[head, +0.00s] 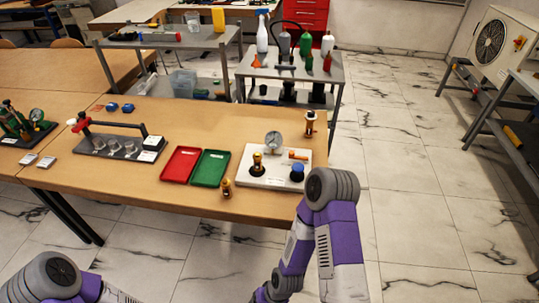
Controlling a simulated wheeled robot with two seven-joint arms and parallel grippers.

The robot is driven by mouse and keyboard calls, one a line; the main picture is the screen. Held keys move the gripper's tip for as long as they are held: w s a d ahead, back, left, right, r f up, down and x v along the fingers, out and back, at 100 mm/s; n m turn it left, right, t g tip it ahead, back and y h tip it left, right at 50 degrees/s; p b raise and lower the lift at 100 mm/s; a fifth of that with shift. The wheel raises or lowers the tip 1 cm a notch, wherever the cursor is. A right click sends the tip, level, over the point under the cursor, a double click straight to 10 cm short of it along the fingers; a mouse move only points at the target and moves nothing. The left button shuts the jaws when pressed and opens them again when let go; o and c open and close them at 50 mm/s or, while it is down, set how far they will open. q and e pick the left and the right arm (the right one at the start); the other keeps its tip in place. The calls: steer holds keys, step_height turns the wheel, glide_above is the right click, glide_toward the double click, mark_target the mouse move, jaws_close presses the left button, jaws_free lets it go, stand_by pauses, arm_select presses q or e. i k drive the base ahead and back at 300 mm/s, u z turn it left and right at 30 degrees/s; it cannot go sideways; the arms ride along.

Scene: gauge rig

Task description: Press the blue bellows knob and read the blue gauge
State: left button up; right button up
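A blue knob (297,171) on a dark base stands at the right front of a white board (277,183) on the wooden table. A round gauge (274,140) with a pale face stands at the back of the board; its needle and markings are too small to read, and I see no blue on it. A brass-coloured knob (257,162) on a black base stands at the board's left. My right arm is bent just in front of the board's right corner, and its gripper is not visible. My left arm shows at the bottom left; its gripper is out of frame.
Brass-coloured pieces stand near the board, at the back right (309,123) and front left (226,188). A green tray (210,184) and a red tray (181,180) lie to its left.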

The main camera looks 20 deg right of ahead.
mark_target(298, 167)
steer(key=u, duration=3.4)
steer(key=k, duration=2.3)
steer(key=z, duration=1.6)
